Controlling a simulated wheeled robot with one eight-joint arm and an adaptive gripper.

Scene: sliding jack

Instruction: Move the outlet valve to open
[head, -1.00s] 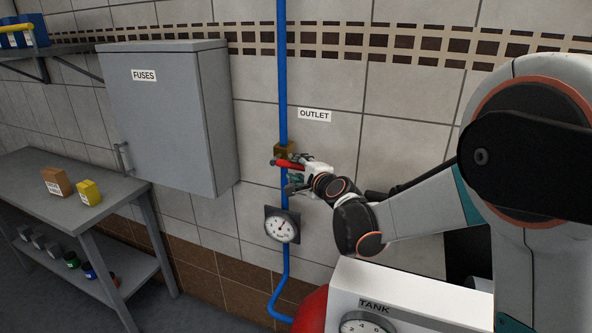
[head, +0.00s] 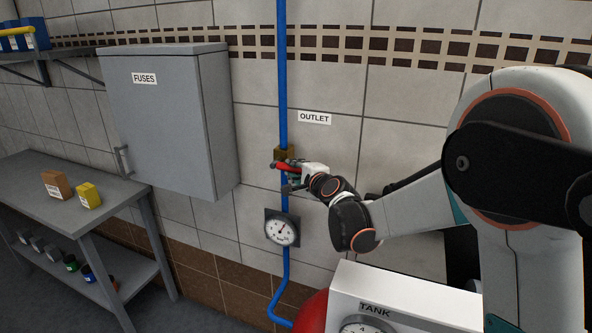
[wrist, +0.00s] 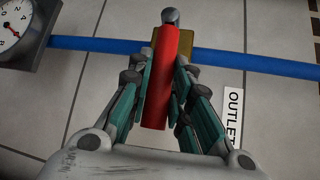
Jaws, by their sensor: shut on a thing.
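The outlet valve has a brass body (head: 284,152) on the vertical blue pipe (head: 283,80). Its red lever (head: 285,165) lies across the pipe, close to level and dipping slightly to the right. In the wrist view the red lever (wrist: 168,75) crosses the pipe nearly at a right angle, with the brass body (wrist: 187,50) behind it. My gripper (head: 292,174) is at the lever, right of the pipe. In the wrist view its fingers (wrist: 162,90) close on the lever from both sides. An "OUTLET" label (head: 314,118) is on the wall right of the pipe.
A gauge (head: 282,229) sits on the pipe below the valve. A grey fuse cabinet (head: 170,120) is on the wall at left. A white tank panel (head: 385,295) and a red tank (head: 311,309) stand below my arm. A workbench (head: 120,191) is at far left.

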